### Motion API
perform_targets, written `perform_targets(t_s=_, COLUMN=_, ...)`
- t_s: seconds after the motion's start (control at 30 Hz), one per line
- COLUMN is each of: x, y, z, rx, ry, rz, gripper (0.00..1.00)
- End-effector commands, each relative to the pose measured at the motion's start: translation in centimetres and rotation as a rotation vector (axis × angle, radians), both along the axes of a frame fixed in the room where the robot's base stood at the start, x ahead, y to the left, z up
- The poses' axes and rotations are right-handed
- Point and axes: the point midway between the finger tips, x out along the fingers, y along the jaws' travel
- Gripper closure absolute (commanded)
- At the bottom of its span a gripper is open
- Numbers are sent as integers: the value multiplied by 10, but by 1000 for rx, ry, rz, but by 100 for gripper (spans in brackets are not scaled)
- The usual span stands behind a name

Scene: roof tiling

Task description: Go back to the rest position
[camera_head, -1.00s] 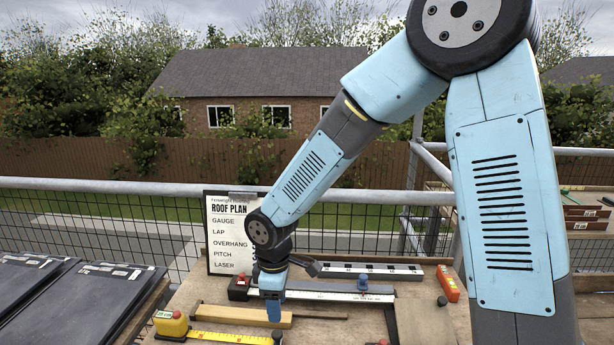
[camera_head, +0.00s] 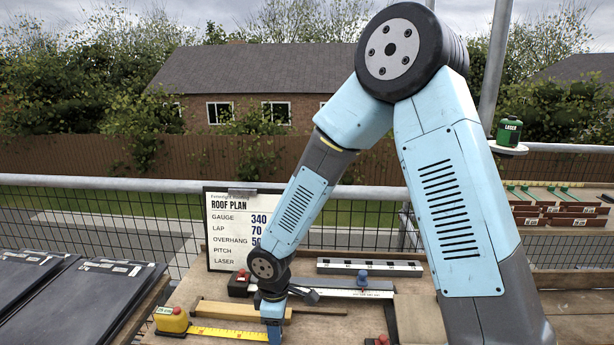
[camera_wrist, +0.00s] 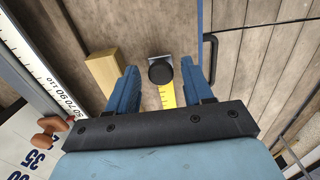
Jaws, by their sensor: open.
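My gripper (camera_head: 273,333) is low over the workbench, pointing down, near the free end of the yellow tape (camera_head: 232,333). In the wrist view my gripper (camera_wrist: 160,78) is open, with two blue fingers apart. The black knob (camera_wrist: 160,71) at the tape's end shows in the gap between them; I see no finger touching it. I cannot tell whether the fingertips are down at its height. In the head view the gripper hides this knob.
The tape case (camera_head: 172,320), a wooden batten (camera_head: 222,311) and a long rule (camera_head: 350,292) lie on the bench. The plan board (camera_head: 236,230) stands behind. Dark panels (camera_head: 70,300) are at left. A green laser (camera_head: 509,131) stands on a post at right.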

Motion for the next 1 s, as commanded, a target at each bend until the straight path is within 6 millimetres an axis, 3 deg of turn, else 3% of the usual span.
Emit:
perform_targets(t_s=0.37, x=0, y=0, z=-4, rx=0, ry=1, rz=0, gripper=49)
perform_targets(t_s=0.8, x=0, y=1, z=-4, rx=0, ry=0, rz=0, gripper=89)
perform_targets(t_s=1.0, x=0, y=0, z=-4, rx=0, ry=0, rz=0, gripper=91)
